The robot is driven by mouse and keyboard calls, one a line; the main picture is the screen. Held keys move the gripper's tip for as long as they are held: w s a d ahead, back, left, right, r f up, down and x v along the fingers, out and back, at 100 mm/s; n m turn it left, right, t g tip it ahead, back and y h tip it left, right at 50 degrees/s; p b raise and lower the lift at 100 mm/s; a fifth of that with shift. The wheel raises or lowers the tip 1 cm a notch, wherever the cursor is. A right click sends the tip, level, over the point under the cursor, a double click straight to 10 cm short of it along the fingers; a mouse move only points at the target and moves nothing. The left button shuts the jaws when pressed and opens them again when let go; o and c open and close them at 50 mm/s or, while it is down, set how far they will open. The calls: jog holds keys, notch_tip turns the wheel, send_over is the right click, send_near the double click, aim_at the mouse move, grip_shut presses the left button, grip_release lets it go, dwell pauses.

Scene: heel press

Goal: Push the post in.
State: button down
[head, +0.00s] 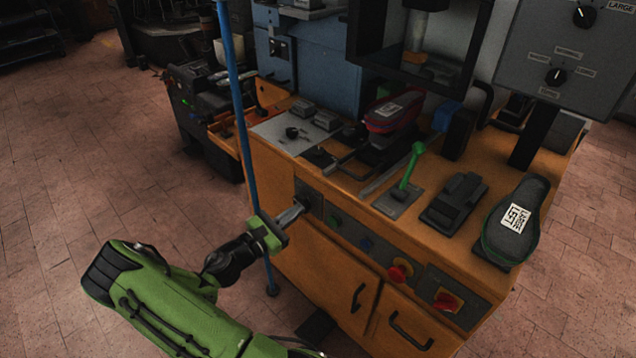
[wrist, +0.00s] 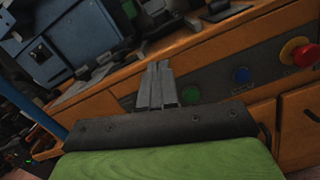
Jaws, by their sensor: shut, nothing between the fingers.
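My gripper (head: 301,206) is shut and empty, its grey fingertips pointing at the left end of the front panel on the orange bench. In the wrist view the closed fingers (wrist: 157,66) stand in front of this panel, left of the green button (wrist: 191,94). A dark square plate (head: 311,194) shows on the panel right at the tips in the head view. I cannot tell whether the tips touch it. I cannot make out a post there; the fingers hide part of that spot.
Right along the panel are a blue button (head: 366,244), a red knob on yellow (head: 400,270) and a red-yellow switch (head: 446,300). A green lever (head: 411,165) and a shoe form (head: 516,222) are on the bench top. A blue upright pole (head: 240,120) stands just left of my gripper.

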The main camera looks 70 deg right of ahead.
aim_at(347, 171)
jog(key=s+d+n, duration=0.1)
jog(key=s+d, duration=0.1)
jog(key=d, duration=0.2)
jog(key=s+d+r+n+b, duration=0.1)
jog(key=s+d, duration=0.1)
jog(key=d, duration=0.3)
jog(key=s+d+n+h+b, duration=0.1)
jog(key=s+d, duration=0.1)
jog(key=d, duration=0.2)
jog(key=shift+s+d+r+n, duration=0.2)
jog(key=shift+d+r+n, duration=0.05)
jog(key=shift+d+n, duration=0.15)
jog(key=x, duration=0.4)
jog(key=shift+d+f+p, duration=0.15)
jog(key=shift+f+p, duration=0.15)
jog(key=shift+p, duration=0.1)
jog(key=shift+r, duration=0.15)
